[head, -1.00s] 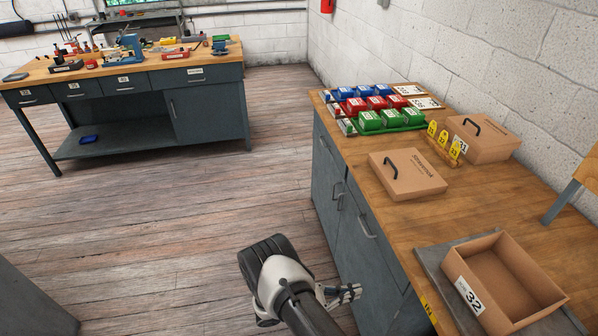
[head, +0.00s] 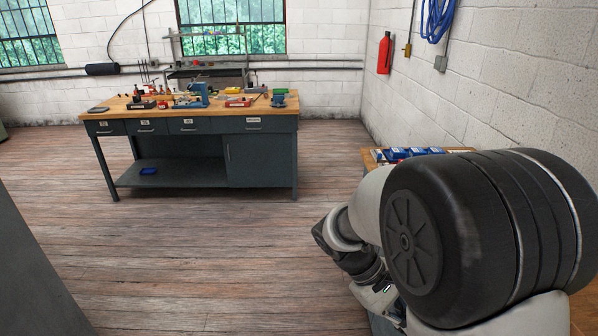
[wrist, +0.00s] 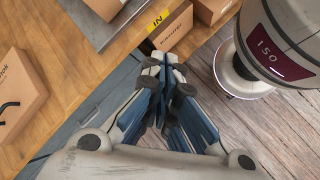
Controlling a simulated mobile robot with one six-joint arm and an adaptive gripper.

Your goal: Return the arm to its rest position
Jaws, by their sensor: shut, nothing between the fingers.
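My arm is folded up close in front of the head camera, its large black and grey joint covering the right side of that view. My gripper shows in the wrist view (wrist: 165,65), shut with its fingertips together and nothing held. It is above the edge of the right-hand workbench (wrist: 62,125), over the gap between bench and floor. In the head view the gripper is mostly hidden by the arm.
Cardboard boxes (wrist: 172,28) stand on the workbench near a yellow IN label (wrist: 157,20) and a grey mat (wrist: 80,20). Blue bins (head: 395,154) show behind my arm. A second workbench (head: 190,110) stands across open wooden floor. A red extinguisher (head: 385,53) hangs on the wall.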

